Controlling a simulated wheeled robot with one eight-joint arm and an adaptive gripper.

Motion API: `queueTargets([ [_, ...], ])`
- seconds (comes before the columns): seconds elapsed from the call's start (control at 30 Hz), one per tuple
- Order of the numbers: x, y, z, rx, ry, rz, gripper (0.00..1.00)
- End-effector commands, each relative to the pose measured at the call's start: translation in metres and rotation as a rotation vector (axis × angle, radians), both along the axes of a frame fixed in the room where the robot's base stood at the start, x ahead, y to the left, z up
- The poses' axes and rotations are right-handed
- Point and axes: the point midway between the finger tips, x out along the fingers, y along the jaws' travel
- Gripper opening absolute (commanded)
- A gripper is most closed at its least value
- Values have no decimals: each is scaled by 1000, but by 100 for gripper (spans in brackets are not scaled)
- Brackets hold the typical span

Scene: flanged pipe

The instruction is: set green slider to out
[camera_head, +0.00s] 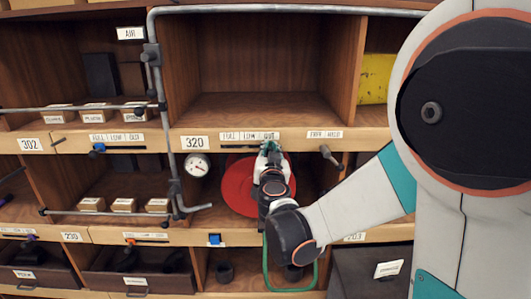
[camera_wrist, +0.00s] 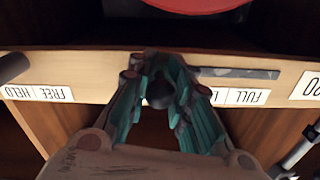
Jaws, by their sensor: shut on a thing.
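My gripper (camera_head: 270,150) is at the shelf edge marked 320, just under the OUT end of a FULL, LOW, OUT label strip (camera_head: 246,136). In the wrist view, upside down, my teal-fingered gripper (camera_wrist: 158,75) is closed at the slot (camera_wrist: 238,73) and covers the OUT word. The slot's bare part runs from the fingers toward FULL. A dark rounded piece shows between the fingers; I cannot tell whether it is part of the slider. The green slider itself is hidden by the fingers, whose colour is close to green.
A red disc (camera_head: 238,187) sits behind the gripper, with a gauge (camera_head: 197,165) to its left. A dark lever (camera_head: 328,154) is to the right, under FREE and HELD labels. A grey pipe (camera_head: 158,80) runs down the left. Blue sliders (camera_head: 98,148) sit on other edges.

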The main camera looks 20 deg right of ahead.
Motion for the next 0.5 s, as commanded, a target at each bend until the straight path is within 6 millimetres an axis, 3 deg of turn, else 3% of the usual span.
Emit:
queueTargets([
  [0.03,-2,-3,-1,2,0,-7,0],
  [0.07,-2,-3,-1,2,0,-8,20],
  [0.17,-2,-3,-1,2,0,-7,42],
  [0.5,-2,-1,-1,1,-1,-4,43],
])
